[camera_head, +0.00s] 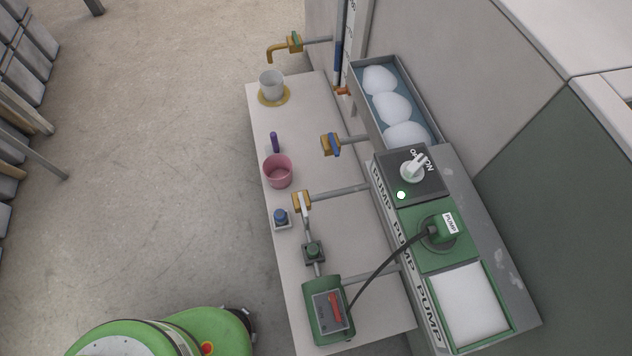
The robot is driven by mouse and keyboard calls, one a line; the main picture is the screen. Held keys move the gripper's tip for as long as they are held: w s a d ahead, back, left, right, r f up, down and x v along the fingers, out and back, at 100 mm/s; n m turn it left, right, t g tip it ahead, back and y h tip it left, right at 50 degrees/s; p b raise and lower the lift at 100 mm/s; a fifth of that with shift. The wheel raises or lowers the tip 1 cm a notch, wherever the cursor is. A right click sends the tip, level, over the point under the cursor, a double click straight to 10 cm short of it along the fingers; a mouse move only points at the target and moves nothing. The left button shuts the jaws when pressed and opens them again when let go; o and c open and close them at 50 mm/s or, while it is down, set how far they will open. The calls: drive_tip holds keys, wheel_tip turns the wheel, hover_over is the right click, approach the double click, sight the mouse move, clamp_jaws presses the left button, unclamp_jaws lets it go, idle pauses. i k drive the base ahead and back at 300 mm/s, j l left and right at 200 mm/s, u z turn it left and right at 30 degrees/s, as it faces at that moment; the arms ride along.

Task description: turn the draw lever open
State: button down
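Three brass valves with levers stick out from the wall side on grey pipes, and none is labelled as the draw lever. The far valve (293,43) has a green handle and a spout bent down above a grey-white cup (271,84). The middle valve (332,145) has a blue handle. The near valve (302,201) has a pale lever pointing down the picture, roughly across its supply pipe. Whether each valve is open is unclear. My gripper is not in view.
A pump panel (411,173) with a lit lamp and a bin (426,113) stand right. Left floor is mostly clear.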

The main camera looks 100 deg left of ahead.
sight(300, 196)
drive_tip(key=l+u, duration=0.15)
drive_tip(key=u, duration=1.65)
drive_tip(key=k+l+u, duration=0.2)
drive_tip(key=k, duration=0.2)
drive_tip(key=k+l+u, duration=0.2)
drive_tip(key=k, duration=0.2)
drive_tip(key=i+j+u, duration=0.1)
drive_tip(key=i+j, duration=0.2)
drive_tip(key=i+j+u, duration=0.15)
drive_tip(key=i, duration=0.4)
drive_tip(key=j, duration=0.1)
